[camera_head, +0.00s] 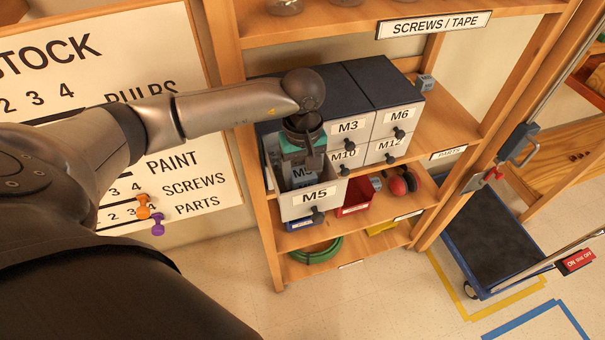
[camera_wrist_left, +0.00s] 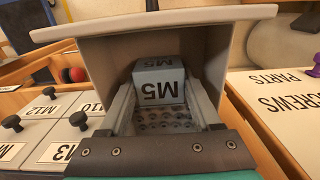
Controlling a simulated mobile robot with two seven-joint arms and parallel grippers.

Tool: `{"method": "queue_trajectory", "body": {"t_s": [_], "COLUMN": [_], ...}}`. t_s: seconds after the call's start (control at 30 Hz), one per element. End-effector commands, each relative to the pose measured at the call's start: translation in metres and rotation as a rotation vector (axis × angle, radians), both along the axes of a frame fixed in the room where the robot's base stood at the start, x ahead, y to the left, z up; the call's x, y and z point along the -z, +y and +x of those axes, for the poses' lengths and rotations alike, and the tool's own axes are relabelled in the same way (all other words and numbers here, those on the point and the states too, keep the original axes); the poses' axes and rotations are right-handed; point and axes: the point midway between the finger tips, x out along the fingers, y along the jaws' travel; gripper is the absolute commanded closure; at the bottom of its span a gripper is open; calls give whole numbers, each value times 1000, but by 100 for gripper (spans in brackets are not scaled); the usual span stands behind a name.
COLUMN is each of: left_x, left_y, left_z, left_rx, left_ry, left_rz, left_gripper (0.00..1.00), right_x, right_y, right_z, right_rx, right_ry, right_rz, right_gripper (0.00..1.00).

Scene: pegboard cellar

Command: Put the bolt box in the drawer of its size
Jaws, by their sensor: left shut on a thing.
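The bolt box (camera_head: 302,173) is grey-blue with an M5 label; in the left wrist view the box (camera_wrist_left: 158,72) appears upside down between my finger pads. My left gripper (camera_head: 302,162) points down into the open M5 drawer (camera_head: 313,203) and is shut on the box. The box is inside the drawer's walls; whether it touches the drawer floor I cannot tell. The drawer (camera_wrist_left: 112,65) surrounds box and fingers in the left wrist view. Shut drawers M3 (camera_head: 349,126), M6 (camera_head: 399,115), M10 (camera_head: 344,156) and M12 (camera_head: 387,146) are beside it. My right gripper is out of view.
The drawer cabinet stands on a wooden shelf unit (camera_head: 464,125). A red bin (camera_head: 353,210) and a coiled green hose (camera_head: 317,252) are lower down. A stock board (camera_head: 180,165) is at the left, a dark-decked trolley (camera_head: 492,245) at the right. Floor in front is clear.

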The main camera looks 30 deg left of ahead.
Motion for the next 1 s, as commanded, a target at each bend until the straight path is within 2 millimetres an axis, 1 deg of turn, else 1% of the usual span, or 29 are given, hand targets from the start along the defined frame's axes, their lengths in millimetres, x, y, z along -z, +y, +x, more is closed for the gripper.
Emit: {"method": "queue_trajectory", "body": {"t_s": [0.03,0.07,0.3,0.57,0.67,0.77,0.87,1.0], "left_x": [2,2,2,1,-2,-14,-35,-68], "left_y": [0,0,0,0,0,0,0,1], "left_z": [0,0,0,0,0,1,1,1], "left_rx": [0,0,0,0,0,0,2,1], "left_ry": [-1,0,1,1,1,-5,-6,-6], "left_rz": [0,0,1,1,0,1,1,1], "left_gripper": [100,33,6,5,5,5,5,5], "right_x": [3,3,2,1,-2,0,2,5], "right_y": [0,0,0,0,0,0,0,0], "right_z": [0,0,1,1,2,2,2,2], "right_rx": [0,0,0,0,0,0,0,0], "right_ry": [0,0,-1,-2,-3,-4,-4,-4], "right_rz": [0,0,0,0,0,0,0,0], "right_gripper": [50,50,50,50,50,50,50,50]}}
